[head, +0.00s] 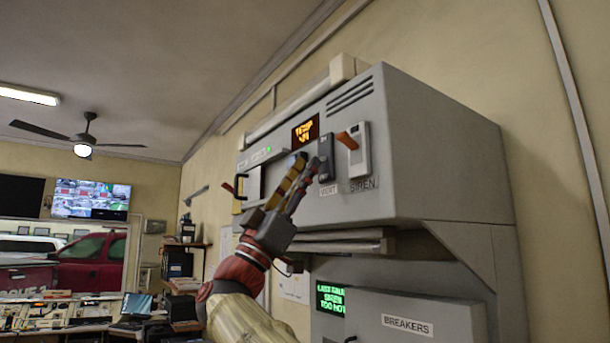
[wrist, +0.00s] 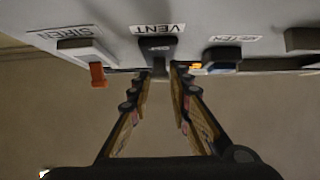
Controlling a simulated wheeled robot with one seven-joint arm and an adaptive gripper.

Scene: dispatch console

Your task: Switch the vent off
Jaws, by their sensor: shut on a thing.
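The vent switch (wrist: 157,46) is a dark housing on the console's front, beside an upside-down VENT label (wrist: 158,28) in the wrist view. A small grey lever sticks out from it. My gripper (wrist: 160,74) is shut on this lever, with one finger on each side. In the head view my gripper (head: 308,168) reaches up to the dark vent switch (head: 326,158), left of the siren switch. The fingers partly hide the switch there, and I cannot tell its lever's exact position.
The siren switch (head: 353,150) with its orange lever (head: 347,140) is close on the right. Another labelled switch (wrist: 222,56) is on the other side in the wrist view. An orange display (head: 305,131) is above. The breakers door (head: 405,325) is below.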

